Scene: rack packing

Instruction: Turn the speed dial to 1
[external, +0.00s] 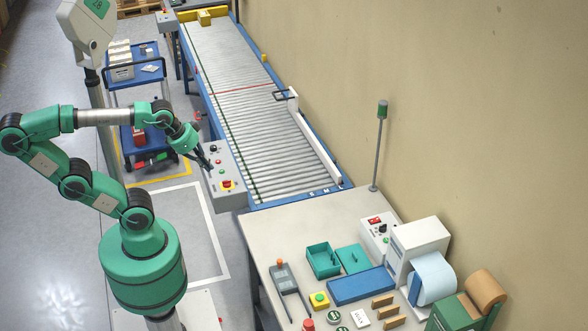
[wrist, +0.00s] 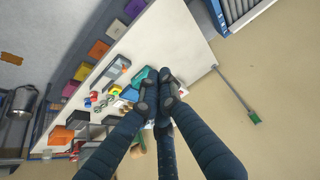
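A grey control panel (external: 234,203) is fixed to the near left side of the roller conveyor. It carries a black dial (external: 213,149), a small red button, a green button and a red-on-yellow stop button (external: 227,184). My gripper (external: 207,164) is at the panel's left edge in the external view, close to the dial; contact cannot be told. In the wrist view my gripper (wrist: 158,88) has its fingertips together with nothing seen between them. A second box (external: 371,237) on the table also has a black knob (external: 382,228). No dial markings are readable.
The roller conveyor (external: 240,95) runs away behind the panel. The table (external: 270,235) at front right holds a teal bin (external: 322,260), a blue tray (external: 362,286) and a label machine (external: 418,243). A blue cart (external: 140,92) stands left of the conveyor.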

